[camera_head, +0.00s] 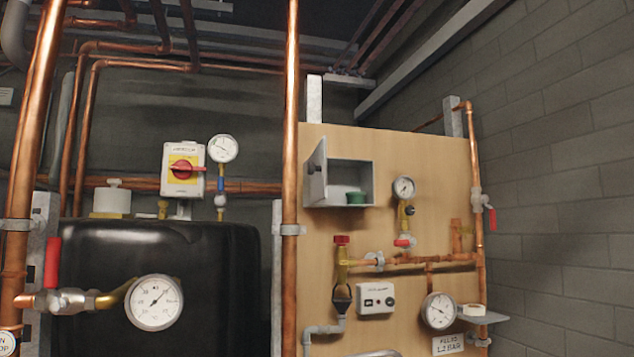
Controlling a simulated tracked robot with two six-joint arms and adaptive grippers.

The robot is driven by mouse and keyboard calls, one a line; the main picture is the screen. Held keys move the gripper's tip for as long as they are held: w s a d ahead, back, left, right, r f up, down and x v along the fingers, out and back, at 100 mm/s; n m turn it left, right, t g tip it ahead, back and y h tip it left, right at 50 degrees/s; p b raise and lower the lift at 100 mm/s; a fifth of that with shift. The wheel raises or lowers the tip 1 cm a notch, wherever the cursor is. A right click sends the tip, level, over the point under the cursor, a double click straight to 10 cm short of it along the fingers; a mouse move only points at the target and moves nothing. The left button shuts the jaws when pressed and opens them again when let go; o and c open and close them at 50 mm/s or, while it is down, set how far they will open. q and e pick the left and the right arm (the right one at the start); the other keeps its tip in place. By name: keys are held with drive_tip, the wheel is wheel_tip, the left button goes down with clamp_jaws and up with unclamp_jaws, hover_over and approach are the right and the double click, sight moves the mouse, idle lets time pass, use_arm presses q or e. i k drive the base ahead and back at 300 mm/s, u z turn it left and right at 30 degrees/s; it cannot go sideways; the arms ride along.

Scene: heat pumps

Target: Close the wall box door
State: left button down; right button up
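The wall box (352,182) is a grey open-fronted box on the wooden panel, right of the middle of the view. Its door (317,174) is hinged at the box's left side and stands open, swung out toward me. A small dark latch or knob shows on the door. A green round object (356,198) sits inside the box at the lower right. Neither of my grippers is in view.
A vertical copper pipe (290,120) runs just left of the wooden panel (420,160). A pressure gauge (403,188) is right of the box. A red-capped valve (342,242) and a grey control box (376,299) are below. A black tank (200,260) stands left.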

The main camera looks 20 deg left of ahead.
sight(311, 173)
drive_tip(key=u, duration=0.1)
drive_tip(key=i, duration=0.5)
drive_tip(key=u, duration=0.7)
drive_tip(key=k, duration=1.7)
drive_tip(key=z, duration=0.4)
drive_tip(key=i, duration=1)
drive_tip(key=u, duration=0.05)
